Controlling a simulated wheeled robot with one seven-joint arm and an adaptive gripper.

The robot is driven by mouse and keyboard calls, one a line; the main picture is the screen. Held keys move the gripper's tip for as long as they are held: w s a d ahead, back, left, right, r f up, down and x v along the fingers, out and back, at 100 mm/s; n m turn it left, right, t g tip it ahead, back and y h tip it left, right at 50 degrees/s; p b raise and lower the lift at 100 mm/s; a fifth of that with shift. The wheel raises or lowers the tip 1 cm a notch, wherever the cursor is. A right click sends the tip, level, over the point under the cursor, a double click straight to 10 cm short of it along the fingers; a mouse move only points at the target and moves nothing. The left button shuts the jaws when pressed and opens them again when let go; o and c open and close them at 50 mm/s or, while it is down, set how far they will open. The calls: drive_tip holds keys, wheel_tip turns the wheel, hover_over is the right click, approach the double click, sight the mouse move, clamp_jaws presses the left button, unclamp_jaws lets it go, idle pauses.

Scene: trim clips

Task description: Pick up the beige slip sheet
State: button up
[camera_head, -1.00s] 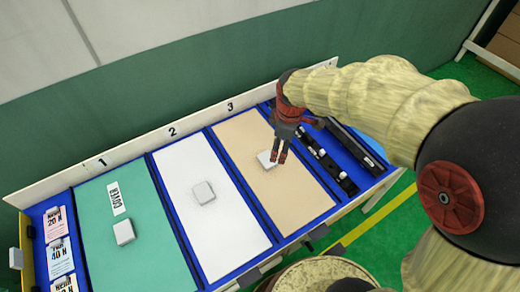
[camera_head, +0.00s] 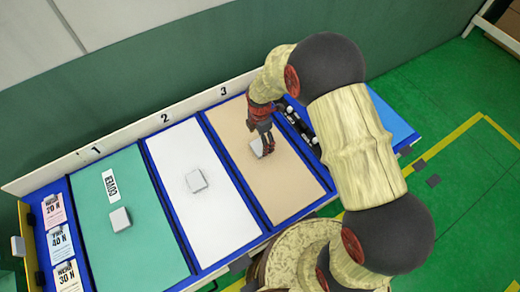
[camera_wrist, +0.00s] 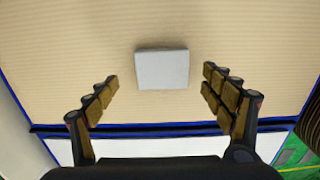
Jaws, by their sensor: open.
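The beige slip sheet (camera_head: 290,190) lies flat in the blue-edged bay marked 3. It also fills most of the wrist view (camera_wrist: 230,25). A pale grey block (camera_wrist: 162,69) sits on the sheet and is partly hidden behind my gripper in the head view (camera_head: 257,148). My gripper (camera_head: 267,150) is over the sheet, right by the block. In the wrist view my gripper (camera_wrist: 160,90) has its fingers spread wide, one on each side of the block, with gaps between. Nothing is held. I cannot tell the exact height above the sheet.
A white sheet (camera_head: 215,225) with a grey block (camera_head: 196,181) lies in bay 2. A green sheet (camera_head: 140,255) with a block (camera_head: 120,219) and a COVER label (camera_head: 110,185) lies in bay 1. Cards (camera_head: 60,242) stand at the left. Black fittings (camera_head: 298,125) lie right of bay 3.

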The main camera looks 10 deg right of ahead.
sight(260, 147)
wheel_tip(260, 147, down, 4)
drive_tip(key=shift+s+r, duration=0.1)
drive_tip(key=shift+r, duration=0.15)
drive_tip(key=c, duration=0.3)
drive_tip(key=c, duration=1.1)
drive_tip(key=shift+r, duration=0.1)
